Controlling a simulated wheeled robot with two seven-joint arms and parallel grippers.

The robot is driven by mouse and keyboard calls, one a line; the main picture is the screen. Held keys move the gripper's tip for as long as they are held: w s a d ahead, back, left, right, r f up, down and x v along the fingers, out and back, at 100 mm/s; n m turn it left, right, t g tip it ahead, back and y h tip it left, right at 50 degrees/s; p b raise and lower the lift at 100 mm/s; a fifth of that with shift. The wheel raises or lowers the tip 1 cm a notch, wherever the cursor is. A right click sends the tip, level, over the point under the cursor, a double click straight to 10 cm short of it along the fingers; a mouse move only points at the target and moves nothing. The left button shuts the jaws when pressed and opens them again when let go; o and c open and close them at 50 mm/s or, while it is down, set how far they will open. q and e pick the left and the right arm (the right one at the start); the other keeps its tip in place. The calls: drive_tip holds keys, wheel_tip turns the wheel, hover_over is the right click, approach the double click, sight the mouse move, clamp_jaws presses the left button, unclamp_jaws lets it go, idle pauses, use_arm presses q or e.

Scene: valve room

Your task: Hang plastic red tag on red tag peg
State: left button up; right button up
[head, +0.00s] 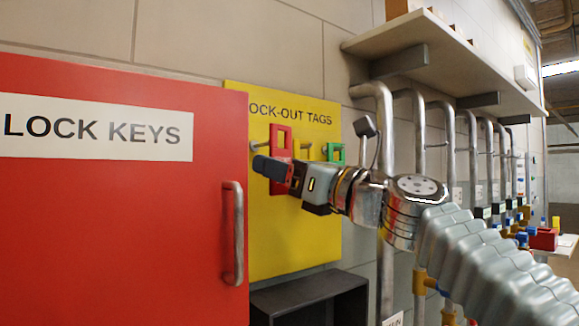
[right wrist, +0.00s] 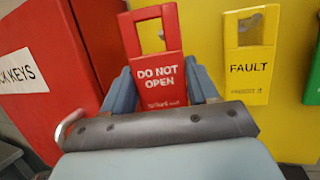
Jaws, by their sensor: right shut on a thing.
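The red tag (head: 281,140) is upright in front of the yellow lock-out board (head: 295,240), with a rectangular hole near its top. In the right wrist view the red tag (right wrist: 160,75) reads "DO NOT OPEN". My right gripper (head: 284,172) is shut on its lower part, one blue-grey finger on each side. A grey peg (head: 257,147) shows just left of the tag in the head view. I cannot tell whether the peg passes through the hole. My left gripper is not in view.
A yellow "FAULT" tag (right wrist: 246,60) and a green tag (head: 334,153) hang to the right on the board. A red "LOCK KEYS" cabinet (head: 110,220) with a metal handle stands close on the left. Vertical pipes (head: 386,110) and a shelf are to the right.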

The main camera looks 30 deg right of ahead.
drive_tip(key=w, duration=0.2)
drive_tip(key=w+f, duration=0.1)
drive_tip(key=w, duration=0.2)
drive_tip(key=shift+a, duration=0.2)
drive_tip(key=shift+w+f, duration=0.1)
drive_tip(key=shift+f, duration=0.1)
idle(0.6)
